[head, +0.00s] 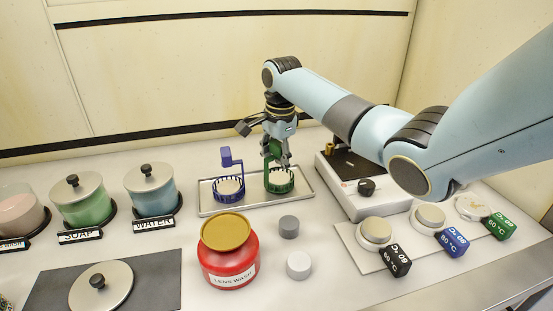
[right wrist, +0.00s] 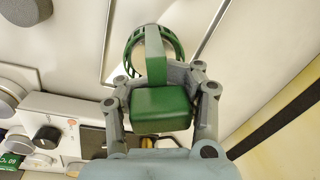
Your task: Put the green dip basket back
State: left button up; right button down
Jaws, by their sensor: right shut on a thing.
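The green dip basket (head: 279,181) is at the right half of a shallow metal tray (head: 210,209), with a pale disc inside it. Whether it rests on the tray or hangs just above cannot be told. My right gripper (head: 280,151) is above it, pointing down. In the right wrist view the fingers close on the green handle block (right wrist: 160,110), with the basket ring (right wrist: 178,45) beyond. A blue dip basket (head: 229,187) stands on the tray just left of the green one. My left gripper is not in view.
A red lens wash jar (head: 228,262) and two small grey cylinders (head: 289,226) stand in front of the tray. Soap (head: 84,203) and water (head: 152,190) jars are at left. A white device with a knob (head: 366,187) is close on the right, with temperature-labelled blocks (head: 452,242) before it.

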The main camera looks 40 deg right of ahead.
jog(key=shift+f, duration=0.15)
jog(key=c, duration=0.9)
grip_release()
jog(key=shift+o, duration=0.2)
jog(key=r, duration=0.8)
jog(key=s+r, duration=0.1)
jog(key=r, duration=0.3)
jog(key=shift+r+b, duration=0.15)
jog(key=shift+b, duration=0.15)
